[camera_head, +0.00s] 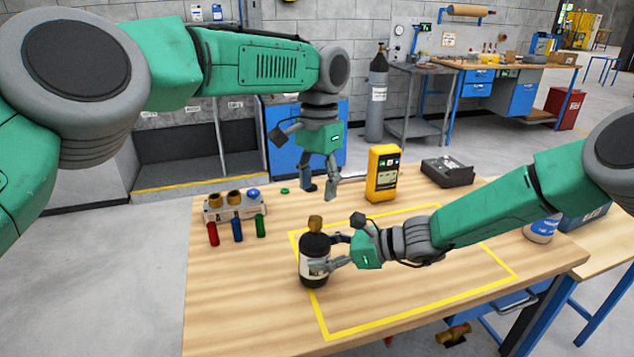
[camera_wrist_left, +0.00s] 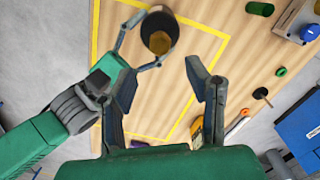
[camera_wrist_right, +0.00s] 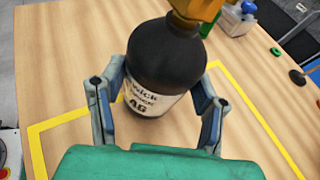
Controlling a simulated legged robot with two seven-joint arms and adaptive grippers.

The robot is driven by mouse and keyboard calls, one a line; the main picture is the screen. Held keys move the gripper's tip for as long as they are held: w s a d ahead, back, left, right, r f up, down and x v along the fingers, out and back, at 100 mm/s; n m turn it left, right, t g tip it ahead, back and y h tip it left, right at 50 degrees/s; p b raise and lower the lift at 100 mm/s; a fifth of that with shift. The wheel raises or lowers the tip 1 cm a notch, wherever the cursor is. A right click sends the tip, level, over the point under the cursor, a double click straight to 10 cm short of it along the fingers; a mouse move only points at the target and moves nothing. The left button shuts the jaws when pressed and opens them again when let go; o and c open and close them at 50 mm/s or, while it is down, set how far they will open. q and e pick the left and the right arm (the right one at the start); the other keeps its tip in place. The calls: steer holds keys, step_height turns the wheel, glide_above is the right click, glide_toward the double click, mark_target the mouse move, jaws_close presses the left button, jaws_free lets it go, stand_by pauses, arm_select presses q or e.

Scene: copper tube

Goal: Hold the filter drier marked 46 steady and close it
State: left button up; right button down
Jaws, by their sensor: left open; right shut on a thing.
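The filter drier (camera_head: 314,262) is a black bottle with a white label and stands upright on the table, at the left side of the yellow taped outline. Its label (camera_wrist_right: 150,101) appears to read 46 in the right wrist view. A brass-coloured piece (camera_head: 315,223) sits on its neck; I cannot tell how tightly. My right gripper (camera_head: 332,253) is shut around the drier's body from the right. My left gripper (camera_head: 320,191) is open and empty, pointing down above the table behind the drier. The left wrist view shows the drier (camera_wrist_left: 158,24) beyond its open fingers (camera_wrist_left: 162,85).
A rack (camera_head: 233,206) with two brass pieces and a blue one stands at left, with red, blue and green cylinders (camera_head: 237,229) before it. A green ring (camera_head: 284,191) lies behind. A yellow meter (camera_head: 383,173) and black box (camera_head: 448,171) stand at the back. The outline's middle is largely clear.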

mark_target(316, 217)
arm_select(q)
steer(key=n, duration=0.3)
steer(key=shift+r, duration=0.2)
steer(key=shift+f, duration=0.1)
steer(key=shift+s+a+f, duration=0.1)
steer(key=shift+f, duration=1.9)
steer(key=shift+s+a+f, duration=0.1)
steer(key=shift+f, duration=1.85)
steer(key=shift+c, duration=0.5)
jaws_close()
steer(key=shift+o, duration=1.2)
jaws_free()
steer(key=shift+r, duration=0.1)
